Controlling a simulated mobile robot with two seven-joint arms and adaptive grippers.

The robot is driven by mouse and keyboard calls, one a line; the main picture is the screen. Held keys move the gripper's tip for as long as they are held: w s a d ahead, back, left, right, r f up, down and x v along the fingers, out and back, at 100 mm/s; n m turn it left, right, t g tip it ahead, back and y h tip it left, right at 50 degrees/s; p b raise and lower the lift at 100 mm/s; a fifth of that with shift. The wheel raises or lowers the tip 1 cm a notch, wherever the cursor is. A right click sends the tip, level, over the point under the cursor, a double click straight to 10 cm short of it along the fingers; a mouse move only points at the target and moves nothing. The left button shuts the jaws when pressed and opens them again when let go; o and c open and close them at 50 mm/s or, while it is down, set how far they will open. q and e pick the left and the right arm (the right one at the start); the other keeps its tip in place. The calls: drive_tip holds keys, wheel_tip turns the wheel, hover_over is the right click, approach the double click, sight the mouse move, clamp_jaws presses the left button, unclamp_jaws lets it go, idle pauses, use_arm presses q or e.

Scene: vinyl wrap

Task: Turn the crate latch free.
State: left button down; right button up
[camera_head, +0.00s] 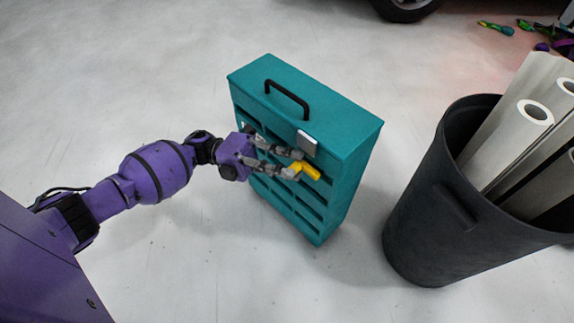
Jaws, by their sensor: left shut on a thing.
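A teal crate (345,125) stands upright on the floor, with a black handle (287,97) on its top and slots in its front. A small light grey plate (307,142) sits at the top front edge. Just below it is the yellow latch (311,171), tilted down to the right. My left gripper (298,164) reaches in from the left and is shut on the yellow latch. Its fingers cover the latch's left end and part of the crate's front. My right gripper is not in view.
A dark bin (425,205) holding several white rolls (520,124) stands right of the crate, with a gap of floor between. A vehicle wheel (405,8) shows at the top edge. Small colourful items (497,28) lie at the top right. The floor left of the crate is clear.

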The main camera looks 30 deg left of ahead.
use_arm(q)
drive_tip(key=shift+s+f, duration=0.15)
drive_tip(key=c, duration=1.7)
unclamp_jaws()
drive_tip(key=shift+o, duration=0.2)
